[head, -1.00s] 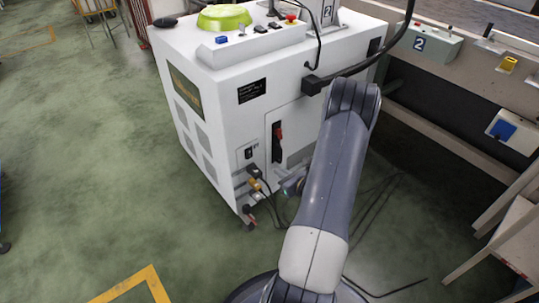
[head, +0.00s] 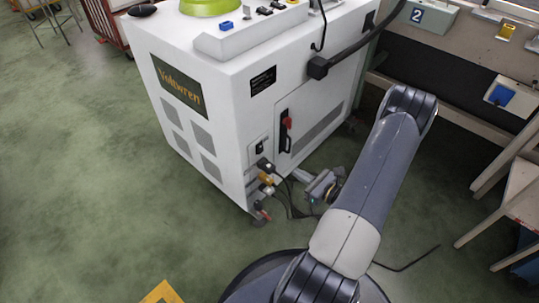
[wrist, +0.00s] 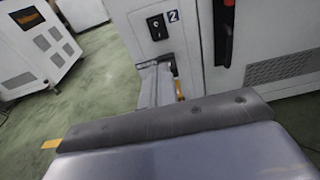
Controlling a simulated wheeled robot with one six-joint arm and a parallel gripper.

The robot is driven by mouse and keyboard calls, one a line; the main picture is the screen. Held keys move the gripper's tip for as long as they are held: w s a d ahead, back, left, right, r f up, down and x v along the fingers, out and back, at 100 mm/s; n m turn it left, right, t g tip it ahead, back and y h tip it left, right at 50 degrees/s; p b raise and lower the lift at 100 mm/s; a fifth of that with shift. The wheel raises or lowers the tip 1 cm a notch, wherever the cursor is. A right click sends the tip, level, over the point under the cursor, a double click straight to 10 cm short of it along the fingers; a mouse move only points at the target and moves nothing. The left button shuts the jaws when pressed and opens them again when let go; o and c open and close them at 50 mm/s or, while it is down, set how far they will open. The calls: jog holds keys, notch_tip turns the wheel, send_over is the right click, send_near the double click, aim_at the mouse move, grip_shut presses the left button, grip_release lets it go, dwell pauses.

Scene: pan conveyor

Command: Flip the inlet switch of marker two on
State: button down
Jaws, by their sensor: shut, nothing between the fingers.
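The white marker cabinet (head: 222,100) stands ahead of me. Its inlet switch (head: 261,147) is a small black rocker on the lower front face near the left corner. In the wrist view the switch (wrist: 157,27) is close, beside a "2" label (wrist: 173,16); which way it is set is not clear. My gripper (head: 300,175) is low in front of the cabinet, below and right of the switch and apart from it. In the wrist view my gripper (wrist: 155,85) shows as grey fingers below the switch, shut and empty, partly hidden by its own body.
A black plug (head: 265,164) and a yellow connector (head: 266,179) with cables sit just below the switch. A red-handled switch (head: 287,122) is to its right. A thick black cable leaves the cabinet higher up. A conveyor bench (head: 450,85) stands at right. Green floor is clear at left.

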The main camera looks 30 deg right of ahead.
aim_at(261, 149)
jog(key=b+x, duration=0.4)
jog(key=x, duration=1)
jog(key=shift+w, duration=0.15)
jog(key=shift+f, duration=0.1)
